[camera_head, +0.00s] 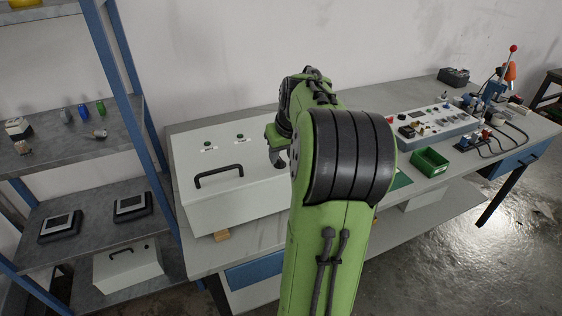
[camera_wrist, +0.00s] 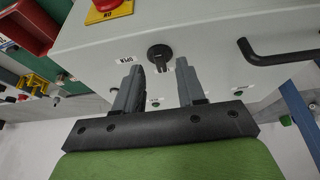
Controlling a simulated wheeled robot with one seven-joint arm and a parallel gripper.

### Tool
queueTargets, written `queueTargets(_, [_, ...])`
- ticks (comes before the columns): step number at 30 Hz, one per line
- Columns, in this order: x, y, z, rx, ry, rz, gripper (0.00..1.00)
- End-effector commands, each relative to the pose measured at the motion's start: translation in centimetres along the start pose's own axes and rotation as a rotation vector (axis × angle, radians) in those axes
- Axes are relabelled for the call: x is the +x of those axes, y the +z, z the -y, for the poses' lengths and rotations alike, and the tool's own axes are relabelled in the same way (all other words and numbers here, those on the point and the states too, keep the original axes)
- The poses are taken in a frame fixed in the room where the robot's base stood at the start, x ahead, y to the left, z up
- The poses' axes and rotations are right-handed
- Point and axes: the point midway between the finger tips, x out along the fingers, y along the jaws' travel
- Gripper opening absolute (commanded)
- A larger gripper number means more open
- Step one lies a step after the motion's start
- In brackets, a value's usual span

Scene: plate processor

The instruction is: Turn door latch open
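The door latch (camera_wrist: 160,52) is a black round knob on the pale grey face of the plate processor, beside a small label that seems to read OPEN (camera_wrist: 126,59). My gripper (camera_wrist: 157,66) is open, its two grey fingers apart and pointing at the latch. The fingertips lie close to the knob, one on each side in the picture; I cannot tell whether they touch it. In the head view the plate processor (camera_head: 240,188) is a pale box on the table, and my arm hides its right part and the latch.
A black door handle (camera_wrist: 282,57) sticks out to the right of the latch. A red button (camera_wrist: 106,5) on a yellow plate is at the upper left. A green bin (camera_head: 430,162) and a control panel (camera_head: 432,127) stand farther right on the table (camera_head: 255,238). A blue-framed shelf (camera_head: 85,150) stands left.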

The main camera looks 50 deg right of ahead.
Motion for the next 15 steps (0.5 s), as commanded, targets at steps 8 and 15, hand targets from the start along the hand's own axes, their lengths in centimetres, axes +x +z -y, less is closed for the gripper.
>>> queueTargets(8, [1.68, -0.06, 0.07, -0.003, 0.0, -0.001, 0.39])
queueTargets(15, [1.61, -0.06, 0.05, -0.002, 0.0, -0.001, 0.23])
